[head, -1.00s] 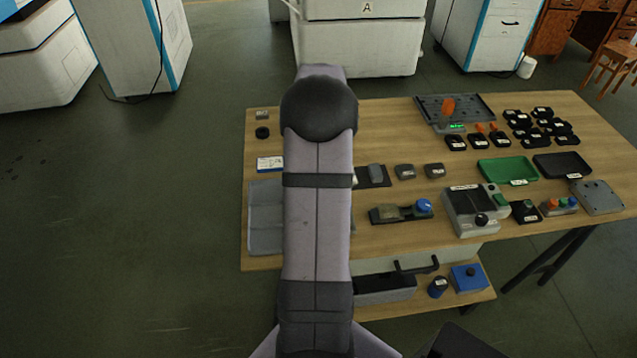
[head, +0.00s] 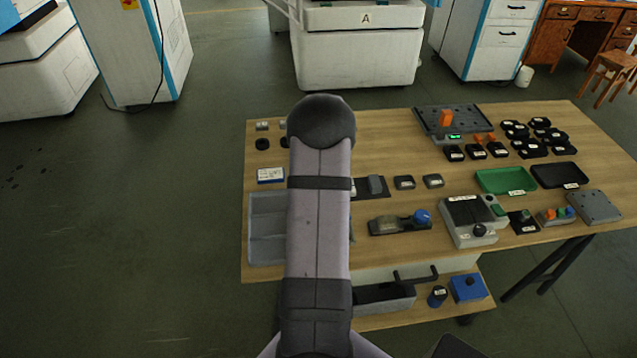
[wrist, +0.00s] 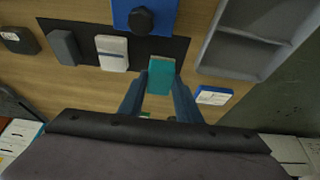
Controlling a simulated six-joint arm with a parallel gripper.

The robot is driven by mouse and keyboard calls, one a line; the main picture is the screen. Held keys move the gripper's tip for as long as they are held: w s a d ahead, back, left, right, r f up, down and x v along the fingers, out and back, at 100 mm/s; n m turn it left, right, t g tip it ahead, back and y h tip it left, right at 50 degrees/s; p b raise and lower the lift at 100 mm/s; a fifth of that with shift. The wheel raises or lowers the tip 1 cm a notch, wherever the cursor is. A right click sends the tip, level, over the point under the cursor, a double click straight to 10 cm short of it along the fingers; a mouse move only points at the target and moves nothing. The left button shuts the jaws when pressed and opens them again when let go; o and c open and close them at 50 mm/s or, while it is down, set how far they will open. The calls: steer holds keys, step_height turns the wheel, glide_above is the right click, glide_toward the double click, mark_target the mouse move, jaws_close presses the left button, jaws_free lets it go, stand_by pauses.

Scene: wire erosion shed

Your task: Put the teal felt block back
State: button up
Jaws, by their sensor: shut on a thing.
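The teal felt block (wrist: 161,73) is between the fingertips of my gripper (wrist: 160,85) in the wrist view. My gripper is shut on it, and the block is in front of the near edge of a black mat (wrist: 84,48). I cannot tell whether it touches anything below. On the mat are a grey block (wrist: 64,47) and a white block (wrist: 113,53). In the head view the mat shows partly (head: 361,188), and my arm hides the gripper and the teal block.
A grey compartment tray (wrist: 225,52) and a white-blue label card (wrist: 213,96) are to the right. In the head view, a grey device with a blue knob (head: 400,223) stands on the table.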

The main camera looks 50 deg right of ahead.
steer(key=shift+f, duration=1.65)
steer(key=shift+f, duration=0.15)
steer(key=o, duration=0.9)
steer(key=shift+r+p, duration=0.3)
steer(key=b+v, duration=0.2)
steer(key=v, duration=0.9)
steer(key=shift+s+a+r+b, duration=0.15)
steer(key=shift+r+b, duration=0.15)
